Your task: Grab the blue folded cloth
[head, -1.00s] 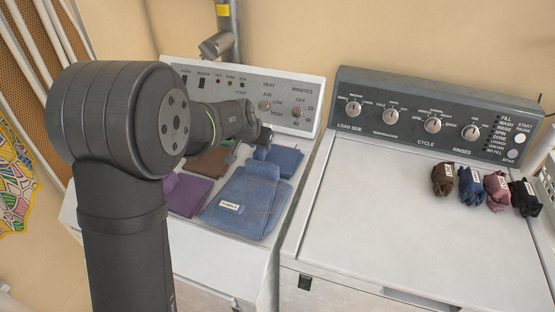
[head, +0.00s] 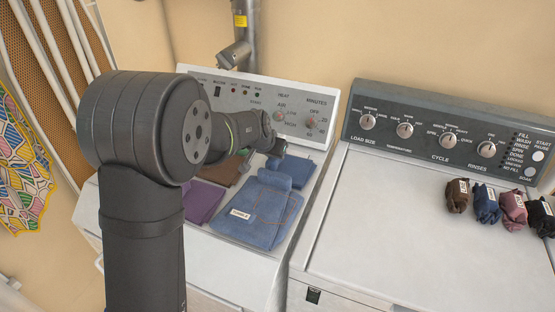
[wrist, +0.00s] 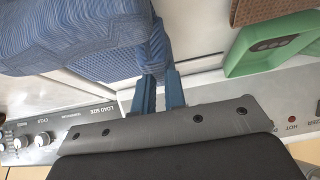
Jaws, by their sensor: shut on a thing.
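The blue folded cloth (head: 262,212) has a white label and lies on top of the white machine at left. Its back end rises in a fold near my gripper. In the wrist view the ribbed blue cloth (wrist: 70,40) fills the upper left. My gripper (wrist: 157,72) has its two blue fingers close together on a fold of this cloth. The fingertips are partly hidden by the fabric. In the head view my arm hides most of the gripper, at the cloth's back end.
A darker blue cloth (head: 292,170) lies behind at right. A purple cloth (head: 203,200) and a brown cloth (head: 222,174) lie at left. A green object (wrist: 268,48) is beside the gripper. Several rolled dark bundles (head: 487,205) sit on the right machine, whose lid is otherwise clear.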

